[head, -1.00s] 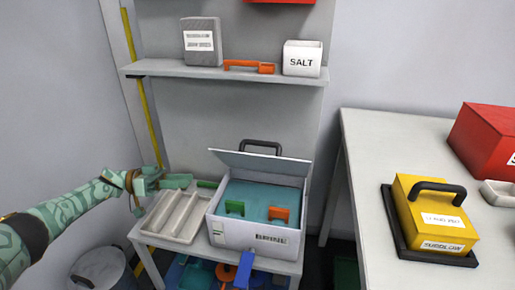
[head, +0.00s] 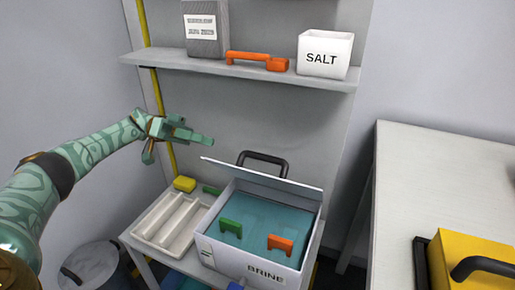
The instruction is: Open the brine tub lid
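The white brine tub (head: 222,252), labelled BRINE, stands on a low shelf unit. Its lid (head: 265,179) is raised and tilted up along the back edge, with a black handle (head: 262,158) behind it. Teal contents show inside, with a green clip (head: 231,228) and an orange clip (head: 280,244) at the front. My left gripper (head: 194,133) is up and left of the tub, apart from the lid. Its fingers look spread and nothing shows between them. My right gripper is out of view.
A ribbed tray (head: 163,208) sits left of the tub, with a yellow block (head: 184,183) and a green piece (head: 212,190) behind. Above, a wall shelf (head: 225,69) holds a salt box (head: 325,54) and an orange tool (head: 258,61). A table (head: 450,165) is at right.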

